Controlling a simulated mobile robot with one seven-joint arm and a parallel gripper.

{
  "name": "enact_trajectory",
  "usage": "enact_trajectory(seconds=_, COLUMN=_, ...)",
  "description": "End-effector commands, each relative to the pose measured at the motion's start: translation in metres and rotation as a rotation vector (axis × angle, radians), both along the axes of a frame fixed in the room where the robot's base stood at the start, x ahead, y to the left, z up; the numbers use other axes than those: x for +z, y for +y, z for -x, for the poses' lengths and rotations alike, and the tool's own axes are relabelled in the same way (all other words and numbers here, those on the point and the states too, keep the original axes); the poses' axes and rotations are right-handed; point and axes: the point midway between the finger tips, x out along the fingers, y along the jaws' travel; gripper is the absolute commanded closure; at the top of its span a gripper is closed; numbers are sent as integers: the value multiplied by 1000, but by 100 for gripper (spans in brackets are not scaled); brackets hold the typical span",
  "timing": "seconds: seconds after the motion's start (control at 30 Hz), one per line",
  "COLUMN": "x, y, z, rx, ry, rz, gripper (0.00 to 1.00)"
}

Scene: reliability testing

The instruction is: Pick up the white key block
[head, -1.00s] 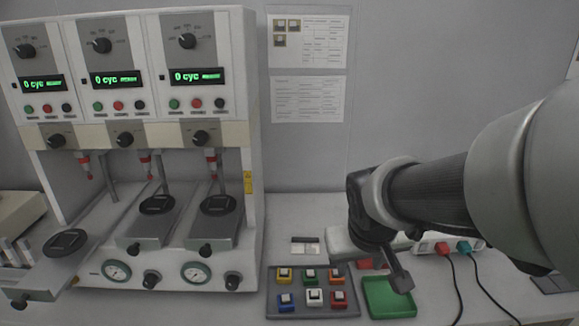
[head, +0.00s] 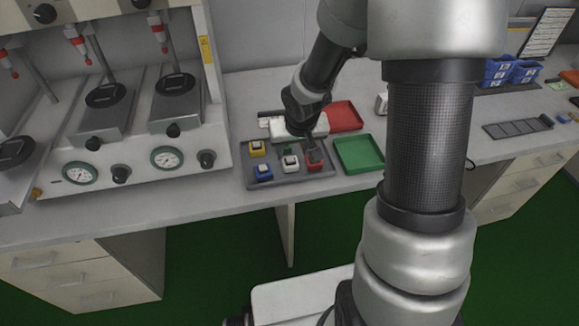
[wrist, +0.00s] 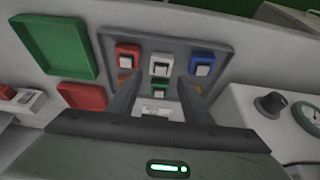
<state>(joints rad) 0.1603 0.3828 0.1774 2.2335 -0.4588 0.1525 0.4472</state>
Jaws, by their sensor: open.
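The white key block (head: 290,163) sits in the middle of the front row on a grey tray (head: 288,179). It also shows in the wrist view (wrist: 161,65), between a red block (wrist: 128,57) and a blue block (wrist: 203,65). A green block (wrist: 158,90) is behind it. My gripper (head: 312,146) is open and hovers over the right rear part of the tray. In the wrist view, my fingers (wrist: 160,80) reach either side of the green block, and the white block appears just past the fingertips, untouched. Part of the rear row is hidden by my gripper.
A green tray (head: 358,153) and a red tray (head: 343,115) lie right of the grey tray. The testing machine with gauges and knobs (head: 206,158) stands close on the left. A yellow block (head: 256,148) sits at the tray's left rear. The bench front edge is near.

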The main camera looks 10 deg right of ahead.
Motion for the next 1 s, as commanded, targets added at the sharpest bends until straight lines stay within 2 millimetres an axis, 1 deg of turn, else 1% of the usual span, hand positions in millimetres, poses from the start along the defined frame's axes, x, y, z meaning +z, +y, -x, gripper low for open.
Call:
enact_trajectory(seconds=0.03, x=-9, y=0, z=-3, rx=2, ry=1, rz=1, gripper=55)
enact_trajectory(seconds=0.27, x=-22, y=0, z=-8, rx=0, ry=1, rz=1, gripper=55)
enact_trajectory(seconds=0.43, x=-49, y=2, z=-16, rx=3, ry=3, rz=1, gripper=55)
enact_trajectory(seconds=0.53, x=-59, y=1, z=-22, rx=1, ry=2, rz=0, gripper=55)
enact_trajectory(seconds=0.63, x=-65, y=2, z=-25, rx=2, ry=0, rz=1, gripper=55)
enact_trajectory(seconds=0.87, x=-65, y=1, z=-25, rx=1, ry=0, rz=0, gripper=55)
enact_trajectory(seconds=0.97, x=-65, y=1, z=-25, rx=1, ry=0, rz=0, gripper=70)
enact_trajectory(seconds=1.0, x=-65, y=1, z=-25, rx=1, ry=0, rz=0, gripper=77)
